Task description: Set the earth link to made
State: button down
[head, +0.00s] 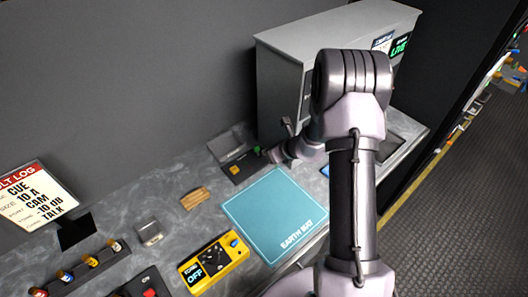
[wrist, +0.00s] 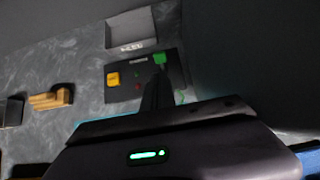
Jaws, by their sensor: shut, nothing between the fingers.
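A dark panel (head: 239,169) lies on the bench near the back wall, beyond the teal earth mat (head: 278,212). In the wrist view the panel (wrist: 122,92) carries a yellow block (wrist: 113,79) at left, small green and red marks, and a green knob or tab (wrist: 159,58) at its right edge. I cannot tell for certain which part is the earth link, or how it is set. My gripper (head: 270,156) is at the right side of the panel. In the wrist view its dark fingers (wrist: 156,88) are shut and empty, with tips close below the green part; contact is unclear.
A grey recessed box (wrist: 131,32) adjoins the panel's far side. A large grey cabinet (head: 283,87) stands to the right. A wooden block (head: 195,198), a yellow meter reading OFF (head: 213,262) and a fault log sign (head: 35,198) are at left. The mat is clear.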

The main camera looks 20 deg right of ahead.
jog(key=s+d+r+p, duration=0.1)
jog(key=s+r+p, duration=0.1)
jog(key=s+r, duration=0.3)
notch_tip(320, 180, up, 4)
jog(key=shift+d+r, duration=0.2)
jog(key=shift+d, duration=0.05)
jog(key=shift+s, duration=0.1)
jog(key=s+a+r+n+g+y+b, duration=0.1)
jog(key=s+a+r+n+b, duration=0.3)
jog(key=a+n, duration=0.35)
jog(key=s+a+r+n+y+b, duration=0.2)
jog(key=s+a+r+n+b, duration=0.15)
jog(key=a+r+n, duration=0.35)
jog(key=s+a+f+n+g+h+b, duration=0.1)
jog(key=s+n+b, duration=0.4)
jog(key=s+n, duration=0.8)
jog(key=s+a+h, duration=0.1)
jog(key=s+h, duration=0.1)
jog(key=s, duration=0.5)
jog(key=shift+s+a+f+g+h, duration=0.2)
jog(key=shift+s+g+h, duration=0.1)
jog(key=shift+s+h, duration=0.1)
